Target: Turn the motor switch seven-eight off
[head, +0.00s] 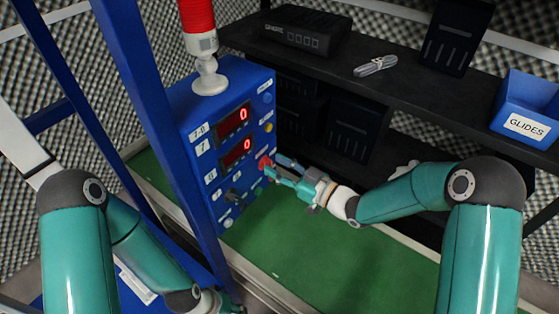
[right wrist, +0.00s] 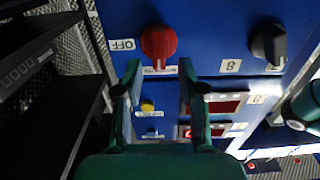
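The blue control panel (head: 222,165) has two red digit displays, both reading 0. A red rotary switch (head: 264,162) is on its right part; in the right wrist view the red switch (right wrist: 158,42) has an OFF label beside it and a white mark at its lower end. A black rotary switch (head: 232,196) also shows in the right wrist view (right wrist: 268,44), near a label with an 8. My right gripper (head: 272,172) is open at the red switch, fingers (right wrist: 158,75) apart, one towards each side of it; contact is unclear. My left gripper (head: 222,302) is low beside the panel, fingers unclear.
A red beacon (head: 197,18) stands on the panel box. A dark shelf (head: 400,95) behind holds a black box (head: 300,30), a grey cable bundle (head: 376,66) and a blue bin (head: 528,105) labelled GLIDES. Blue frame posts (head: 150,110) stand left. The green surface (head: 320,245) is clear.

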